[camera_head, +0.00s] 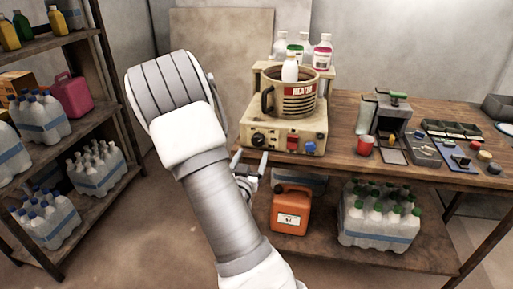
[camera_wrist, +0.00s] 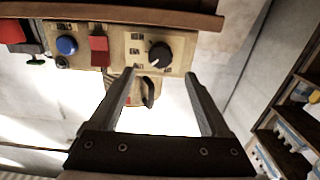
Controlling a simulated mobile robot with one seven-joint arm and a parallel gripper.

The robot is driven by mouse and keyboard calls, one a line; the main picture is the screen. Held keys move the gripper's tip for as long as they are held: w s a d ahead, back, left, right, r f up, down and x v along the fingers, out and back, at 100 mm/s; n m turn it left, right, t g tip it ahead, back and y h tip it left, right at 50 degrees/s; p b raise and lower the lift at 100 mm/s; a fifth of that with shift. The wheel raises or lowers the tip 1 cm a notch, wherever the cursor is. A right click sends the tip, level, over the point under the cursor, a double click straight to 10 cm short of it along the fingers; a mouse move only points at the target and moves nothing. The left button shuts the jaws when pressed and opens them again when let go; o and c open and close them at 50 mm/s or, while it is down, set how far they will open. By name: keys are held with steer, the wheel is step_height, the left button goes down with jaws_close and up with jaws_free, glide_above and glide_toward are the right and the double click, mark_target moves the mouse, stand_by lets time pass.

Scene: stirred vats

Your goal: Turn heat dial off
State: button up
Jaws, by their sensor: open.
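The heat dial appears to be the black round knob (camera_head: 258,139) with a white mark, on the left of the cream heater's front panel (camera_head: 277,139). In the wrist view, which looks upside down, the knob (camera_wrist: 160,55) lies just beyond my fingertips, roughly between their lines. My gripper (camera_head: 251,158) is open and empty in front of the panel, below the knob. The wrist view also shows its two spread fingers (camera_wrist: 159,75). I see no contact with the knob. A red switch (camera_wrist: 99,50) and a blue button (camera_wrist: 67,46) sit beside it.
A pot (camera_head: 293,106) with a red label stands on the heater, with bottles (camera_head: 322,52) behind. An orange canister (camera_head: 291,212) is on the lower shelf. A bottle rack (camera_head: 62,130) is at left.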

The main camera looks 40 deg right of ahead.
mark_target(257, 142)
steer(key=x, duration=0.7)
steer(key=shift+w+d, duration=0.1)
jaws_close()
